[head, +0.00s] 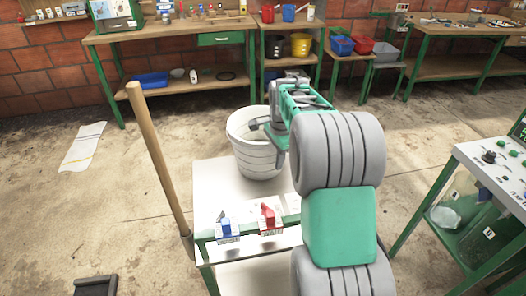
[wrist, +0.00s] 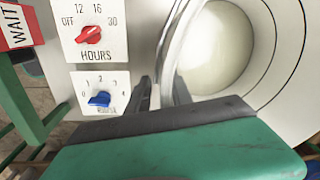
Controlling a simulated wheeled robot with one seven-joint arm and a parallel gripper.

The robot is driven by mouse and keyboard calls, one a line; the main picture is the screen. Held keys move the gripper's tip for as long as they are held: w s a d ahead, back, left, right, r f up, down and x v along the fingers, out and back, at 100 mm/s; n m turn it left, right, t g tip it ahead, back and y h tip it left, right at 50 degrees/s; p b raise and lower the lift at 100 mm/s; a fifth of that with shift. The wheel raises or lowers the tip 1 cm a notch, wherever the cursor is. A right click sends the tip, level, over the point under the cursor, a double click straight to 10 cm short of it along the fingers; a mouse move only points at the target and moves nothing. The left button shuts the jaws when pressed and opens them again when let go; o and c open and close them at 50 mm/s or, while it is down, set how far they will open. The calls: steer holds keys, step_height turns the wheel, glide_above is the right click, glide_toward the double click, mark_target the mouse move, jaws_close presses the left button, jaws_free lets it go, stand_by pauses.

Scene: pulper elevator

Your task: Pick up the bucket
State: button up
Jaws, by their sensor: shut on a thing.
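The white bucket (head: 255,158) stands upright on a white-topped stand with a green frame (head: 212,190). My gripper (head: 262,125) is at the bucket's right side near its rim; my arm hides part of that side. In the wrist view the bucket (wrist: 217,52) is seen from above, with its pale inside at the right. My gripper (wrist: 162,82) is shut there, with a shiny curved strip of the bucket running between its dark fingers. I cannot tell whether that strip is rim or handle. The bucket shows no clear gap from the stand.
A red knob (head: 268,216) and a blue knob (head: 224,228) sit on the stand's near edge. A wooden pole (head: 158,158) rises at its left. A control table (head: 500,165) stands at the right. Workbenches line the brick wall. The floor at left is open around a cloth (head: 83,147).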

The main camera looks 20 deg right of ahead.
steer(key=shift+s, duration=0.1)
jaws_close()
steer(key=shift+f, duration=0.1)
stand_by(0.8)
steer(key=shift+r, duration=0.2)
